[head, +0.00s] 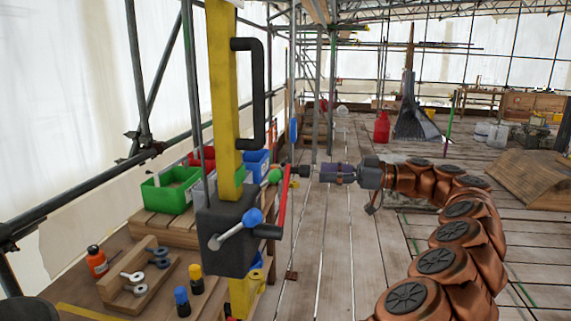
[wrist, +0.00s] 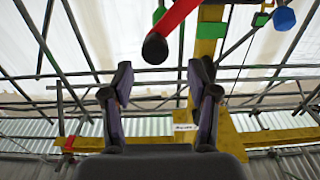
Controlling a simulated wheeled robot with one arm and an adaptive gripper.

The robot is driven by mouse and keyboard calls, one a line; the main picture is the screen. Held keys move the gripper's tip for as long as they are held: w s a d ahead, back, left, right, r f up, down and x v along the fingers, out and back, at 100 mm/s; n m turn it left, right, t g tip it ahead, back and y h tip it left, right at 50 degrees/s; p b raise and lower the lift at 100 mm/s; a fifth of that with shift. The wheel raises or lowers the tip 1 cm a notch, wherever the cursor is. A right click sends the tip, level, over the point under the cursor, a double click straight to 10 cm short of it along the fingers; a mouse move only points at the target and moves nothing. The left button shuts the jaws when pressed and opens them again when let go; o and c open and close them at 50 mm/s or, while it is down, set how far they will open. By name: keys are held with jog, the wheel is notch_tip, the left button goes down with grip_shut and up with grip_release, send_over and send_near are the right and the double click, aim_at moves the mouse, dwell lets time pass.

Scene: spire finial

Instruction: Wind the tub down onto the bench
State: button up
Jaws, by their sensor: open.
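The winch is a dark grey box (head: 228,235) on a yellow post (head: 222,100). A red crank arm (head: 283,210) stands on its right side, with a dark grip (head: 300,171) near its top pointing at my gripper (head: 318,172). In the wrist view my gripper (wrist: 163,78) is open and empty. The dark grip (wrist: 155,48) on the red arm (wrist: 178,14) appears just beyond the fingertips, not between them. A lever with a blue knob (head: 253,217) and a green knob (head: 274,176) are by the winch. I cannot identify the hoisted tub in either view.
The wooden bench (head: 75,262) at lower left carries an orange bottle (head: 96,262), a wooden block with metal rings and small capped bottles. Green (head: 165,197) and blue bins stand on a wooden step behind. A black handle (head: 258,95) juts from the post.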

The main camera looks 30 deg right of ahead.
aim_at(298, 169)
jog(key=shift+w+p+x, duration=0.2)
jog(key=shift+p+x, duration=0.85)
jog(key=shift+x, duration=2.95)
jog(key=shift+d, duration=0.15)
jog(key=shift+c, duration=0.4)
grip_shut()
